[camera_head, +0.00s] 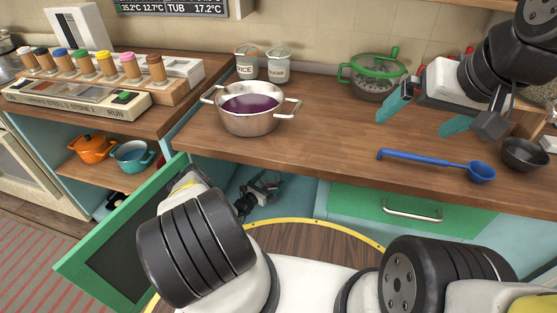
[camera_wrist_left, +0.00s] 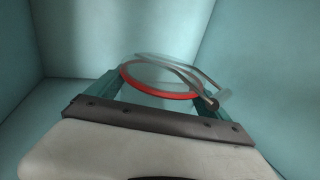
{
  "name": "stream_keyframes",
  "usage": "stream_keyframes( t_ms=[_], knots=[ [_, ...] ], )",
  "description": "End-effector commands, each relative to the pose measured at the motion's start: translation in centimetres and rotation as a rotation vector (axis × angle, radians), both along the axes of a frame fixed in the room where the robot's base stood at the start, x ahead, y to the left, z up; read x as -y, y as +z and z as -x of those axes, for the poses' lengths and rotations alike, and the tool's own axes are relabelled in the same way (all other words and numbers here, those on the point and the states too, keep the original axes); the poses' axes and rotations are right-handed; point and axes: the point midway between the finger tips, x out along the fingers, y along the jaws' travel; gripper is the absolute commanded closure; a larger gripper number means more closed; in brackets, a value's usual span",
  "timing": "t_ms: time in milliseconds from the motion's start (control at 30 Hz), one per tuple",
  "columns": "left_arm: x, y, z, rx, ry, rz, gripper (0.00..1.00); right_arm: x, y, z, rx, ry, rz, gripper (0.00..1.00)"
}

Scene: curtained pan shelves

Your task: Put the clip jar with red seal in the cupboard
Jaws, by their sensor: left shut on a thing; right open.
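The clip jar with red seal (camera_wrist_left: 160,78) shows in the left wrist view as a clear glass lid with a red ring and a wire clip. My left gripper (camera_wrist_left: 158,95) is shut on it, with a teal finger on either side. Pale turquoise walls (camera_wrist_left: 260,60) surround the jar in that view. In the head view my left arm reaches down into the open cupboard (camera_head: 295,203) under the counter, and the jar cannot be made out there. My right gripper (camera_head: 425,113) is open and empty above the right of the counter.
The green cupboard door (camera_head: 125,242) stands open left of my left arm. A pot of purple liquid (camera_head: 249,121), a green-rimmed colander (camera_head: 373,87), a blue ladle (camera_head: 440,165) and a dark bowl (camera_head: 525,156) are on the counter. A green drawer (camera_head: 365,208) is closed.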

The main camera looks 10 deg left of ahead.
Motion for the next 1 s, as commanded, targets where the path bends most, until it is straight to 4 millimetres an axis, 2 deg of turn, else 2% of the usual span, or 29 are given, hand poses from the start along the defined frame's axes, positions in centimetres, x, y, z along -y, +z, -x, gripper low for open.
stream_keyframes(
  t_ms=[33,67,367,733,1000],
  knots=[
    [0.0,0.2,-0.1,0.004,0.001,0.001,0.04,0.0,0.0,0.0,0.000,0.000,0.000,0.00],
    [0.0,0.1,-0.1,0.004,0.001,0.001,0.00,0.0,0.0,0.0,0.000,0.000,0.000,0.00],
    [-0.2,-0.1,0.4,-0.003,0.001,-0.001,0.00,0.0,0.0,0.0,0.000,0.000,0.000,0.00],
    [-2.6,0.0,5.7,0.001,0.003,0.000,0.00,0.0,0.0,0.0,0.000,0.000,0.000,0.00],
    [-3.2,0.1,7.1,0.002,0.000,0.000,0.00,0.0,0.0,0.0,0.000,0.000,0.000,0.00]
  ],
)
